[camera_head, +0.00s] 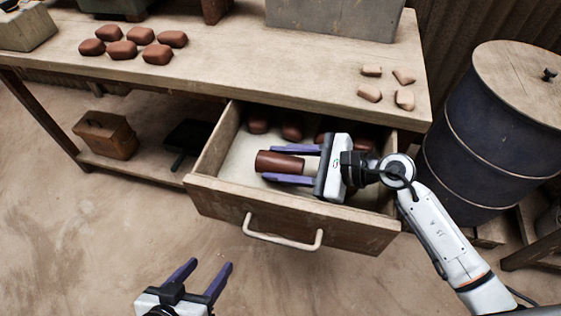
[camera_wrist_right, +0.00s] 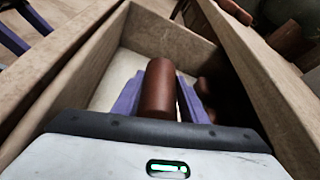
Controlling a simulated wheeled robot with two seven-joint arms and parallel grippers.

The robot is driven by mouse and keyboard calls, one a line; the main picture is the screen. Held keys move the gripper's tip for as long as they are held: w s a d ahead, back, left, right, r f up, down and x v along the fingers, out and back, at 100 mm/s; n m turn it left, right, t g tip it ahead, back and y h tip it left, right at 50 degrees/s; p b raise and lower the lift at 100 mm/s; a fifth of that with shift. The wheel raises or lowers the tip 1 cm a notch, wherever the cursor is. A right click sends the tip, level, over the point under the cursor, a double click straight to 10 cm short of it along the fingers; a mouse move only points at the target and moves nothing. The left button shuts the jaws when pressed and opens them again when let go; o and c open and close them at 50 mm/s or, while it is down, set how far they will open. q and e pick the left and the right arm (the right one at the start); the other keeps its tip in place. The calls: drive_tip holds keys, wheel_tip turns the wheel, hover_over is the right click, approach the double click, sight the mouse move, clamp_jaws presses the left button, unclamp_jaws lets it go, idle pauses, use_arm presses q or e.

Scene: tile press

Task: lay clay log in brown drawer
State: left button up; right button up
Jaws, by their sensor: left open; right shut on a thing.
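The brown drawer (camera_head: 290,222) is pulled out of the wooden bench, with a metal handle on its front. A reddish-brown clay log (camera_head: 279,162) is inside the drawer's outline, between the purple fingers of my right gripper (camera_head: 292,165). In the right wrist view the log (camera_wrist_right: 158,90) lies between both fingers, over the pale drawer floor (camera_wrist_right: 118,75). I cannot tell whether it touches the floor. Other clay logs (camera_head: 292,128) lie at the back of the drawer, partly under the bench top. My left gripper (camera_head: 208,268) is open and empty, in front of the drawer.
The bench top (camera_head: 250,65) carries several brown clay lumps (camera_head: 122,49), several pale pieces (camera_head: 369,93) and a grey block (camera_head: 335,18). A blue barrel (camera_head: 490,140) stands at the right. A wooden box (camera_head: 106,135) sits on the lower shelf. The floor at left is clear.

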drive_tip(key=shift+f+b, duration=0.5)
drive_tip(key=o, duration=1.1)
use_arm(q)
drive_tip(key=shift+w+d, duration=0.1)
drive_tip(key=shift+w, duration=0.3)
use_arm(e)
drive_tip(key=o, duration=0.3)
drive_tip(key=shift+f, duration=0.1)
drive_tip(key=shift+r, duration=0.2)
drive_tip(key=shift+r+p, duration=0.5)
drive_tip(key=shift+p, duration=0.2)
use_arm(q)
drive_tip(key=shift+s+p, duration=0.3)
drive_tip(key=shift+s, duration=0.05)
use_arm(e)
drive_tip(key=v, duration=0.7)
drive_tip(key=shift+s+d+r, duration=0.1)
drive_tip(key=shift+s+d, duration=0.1)
